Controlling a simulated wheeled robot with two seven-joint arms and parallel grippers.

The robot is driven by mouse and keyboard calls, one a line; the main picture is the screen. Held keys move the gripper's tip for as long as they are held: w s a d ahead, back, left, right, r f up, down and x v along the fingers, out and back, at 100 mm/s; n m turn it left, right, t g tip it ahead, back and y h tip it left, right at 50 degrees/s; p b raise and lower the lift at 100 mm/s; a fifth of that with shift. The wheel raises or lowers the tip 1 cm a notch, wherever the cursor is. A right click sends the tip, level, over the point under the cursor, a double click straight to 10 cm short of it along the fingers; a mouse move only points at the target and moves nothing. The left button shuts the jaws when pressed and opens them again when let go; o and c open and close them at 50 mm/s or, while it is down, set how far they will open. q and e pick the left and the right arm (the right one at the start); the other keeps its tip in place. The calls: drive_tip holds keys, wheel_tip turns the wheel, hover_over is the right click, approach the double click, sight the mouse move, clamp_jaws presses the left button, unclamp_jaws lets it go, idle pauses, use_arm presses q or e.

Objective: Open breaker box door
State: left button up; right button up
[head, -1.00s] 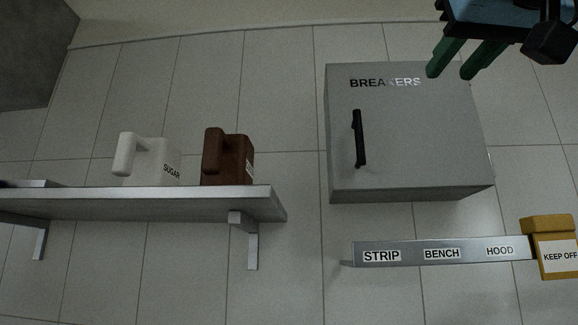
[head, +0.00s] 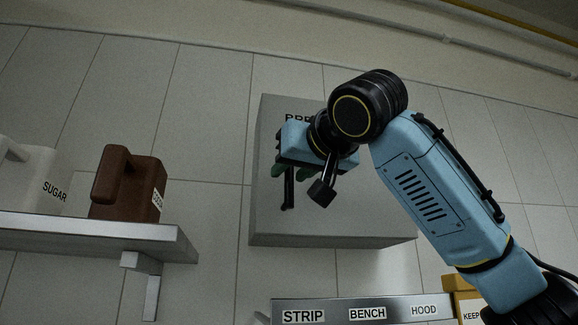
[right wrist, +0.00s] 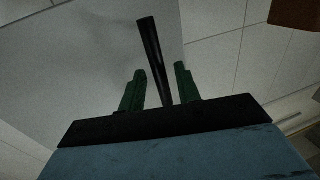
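The grey breaker box (head: 340,225) hangs on the tiled wall, and its door looks shut. Its black upright handle (head: 289,190) is on the left side of the door, its top part hidden by my right gripper. My right gripper (head: 288,172), with green fingers, is in front of the door at the handle. In the right wrist view the handle (right wrist: 153,55) runs between the two fingers of the right gripper (right wrist: 160,88). The fingers stand apart with gaps beside the handle, so the gripper is open around it. My left gripper is not in view.
A shelf (head: 95,232) at the left holds a brown jug (head: 125,185) and a white SUGAR jug (head: 28,175). Below the box is a grey strip (head: 335,303) labelled STRIP, BENCH and HOOD. A yellow KEEP OFF block (head: 460,284) is at its right end, partly behind my arm.

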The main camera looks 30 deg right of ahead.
drive_tip(key=shift+w, duration=0.85)
clamp_jaws()
